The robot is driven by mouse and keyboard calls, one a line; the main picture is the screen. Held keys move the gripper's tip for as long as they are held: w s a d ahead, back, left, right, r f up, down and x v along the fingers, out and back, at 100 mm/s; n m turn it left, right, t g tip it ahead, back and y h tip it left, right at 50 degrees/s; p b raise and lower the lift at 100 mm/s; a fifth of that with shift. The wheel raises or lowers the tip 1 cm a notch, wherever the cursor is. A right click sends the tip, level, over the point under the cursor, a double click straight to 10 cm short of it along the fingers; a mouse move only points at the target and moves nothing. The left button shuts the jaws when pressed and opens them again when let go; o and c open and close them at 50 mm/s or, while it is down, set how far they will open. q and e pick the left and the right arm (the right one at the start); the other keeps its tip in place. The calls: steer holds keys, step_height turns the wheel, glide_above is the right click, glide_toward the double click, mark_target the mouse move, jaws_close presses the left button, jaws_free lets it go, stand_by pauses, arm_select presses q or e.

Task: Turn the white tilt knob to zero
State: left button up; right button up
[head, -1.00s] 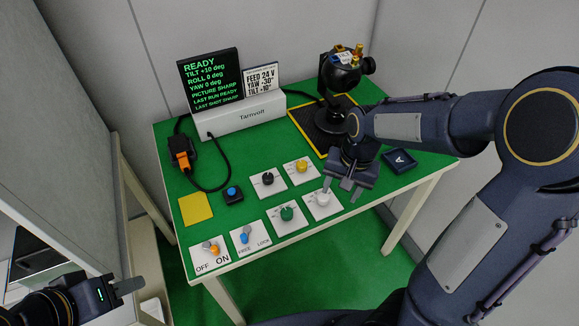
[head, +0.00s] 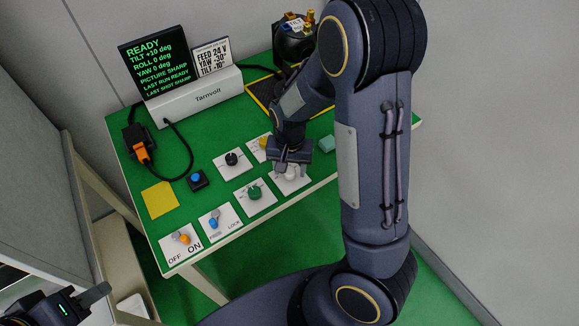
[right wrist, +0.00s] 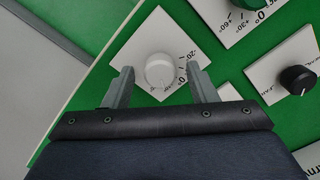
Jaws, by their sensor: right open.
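The white tilt knob (head: 291,173) sits on a white plate (head: 300,185) near the table's front edge. It also shows in the right wrist view (right wrist: 160,70), with part of its printed scale visible. My right gripper (head: 291,166) is over the knob. In the right wrist view its two open fingers (right wrist: 160,80) stand on either side of the knob with gaps. The display (head: 158,62) reads TILT +10 deg, ROLL 0 deg and YAW 0 deg. My left gripper (head: 97,294) is at the lower left, away from the table; its fingers' opening is unclear.
The green knob (head: 254,192), black knob (head: 232,159) and partly hidden yellow knob (head: 264,142) are close by. A blue button (head: 197,178) and the lever switches (head: 213,220) lie left. The camera gimbal (head: 294,38) stands behind my right arm.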

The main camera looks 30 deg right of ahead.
steer(key=c, duration=1)
steer(key=shift+o, duration=0.2)
steer(key=shift+n, duration=0.4)
steer(key=shift+n+b, duration=0.5)
steer(key=shift+n, duration=2)
steer(key=o, duration=1)
steer(key=shift+c, duration=0.2)
